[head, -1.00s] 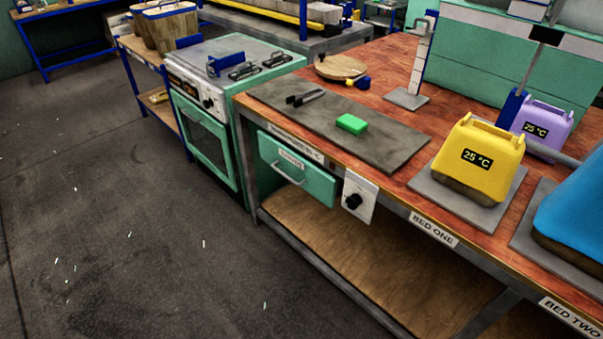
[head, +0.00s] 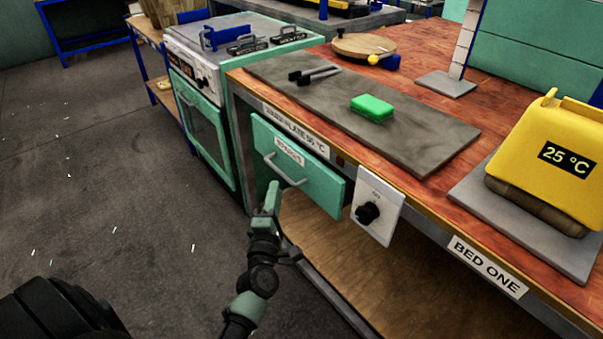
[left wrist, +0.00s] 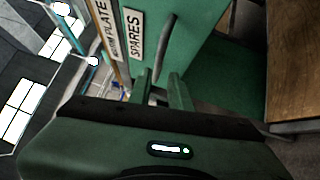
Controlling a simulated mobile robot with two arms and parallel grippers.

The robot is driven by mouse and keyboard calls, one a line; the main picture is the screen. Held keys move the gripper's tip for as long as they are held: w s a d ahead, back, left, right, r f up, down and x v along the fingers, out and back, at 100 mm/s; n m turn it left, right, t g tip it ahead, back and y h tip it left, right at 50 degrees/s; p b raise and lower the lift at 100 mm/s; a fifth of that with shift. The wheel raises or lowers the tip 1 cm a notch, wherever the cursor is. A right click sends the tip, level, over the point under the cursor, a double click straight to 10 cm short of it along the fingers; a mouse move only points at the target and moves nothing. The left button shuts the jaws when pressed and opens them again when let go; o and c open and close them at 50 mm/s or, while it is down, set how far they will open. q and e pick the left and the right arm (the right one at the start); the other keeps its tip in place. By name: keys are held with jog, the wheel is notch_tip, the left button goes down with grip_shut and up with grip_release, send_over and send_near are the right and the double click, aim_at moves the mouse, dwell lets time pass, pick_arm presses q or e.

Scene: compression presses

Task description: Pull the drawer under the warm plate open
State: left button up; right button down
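The green drawer (head: 325,185) hangs under the bench top, below the grey warm plate (head: 425,145), and looks shut. It has a "SPARES" label and a grey bar handle (head: 284,171). My left gripper (head: 272,196) is just in front of the drawer, close to the lower part of the handle. In the left wrist view the two fingers (left wrist: 161,88) are apart, with the handle (left wrist: 164,45) just ahead, roughly in line with the gap. I cannot tell whether they touch it. My right gripper is not in view.
A control box with a black knob (head: 368,213) is right of the drawer. A green block (head: 372,107) and black tongs (head: 314,74) lie on the warm plate. A green oven (head: 207,130) stands left. A wooden shelf (head: 330,240) is below.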

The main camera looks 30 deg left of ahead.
aim_at(279, 170)
pick_arm(q)
jog(key=x, duration=0.7)
jog(key=shift+w+a+r, duration=0.2)
jog(key=shift+w, duration=0.05)
grip_shut()
dwell(1.1)
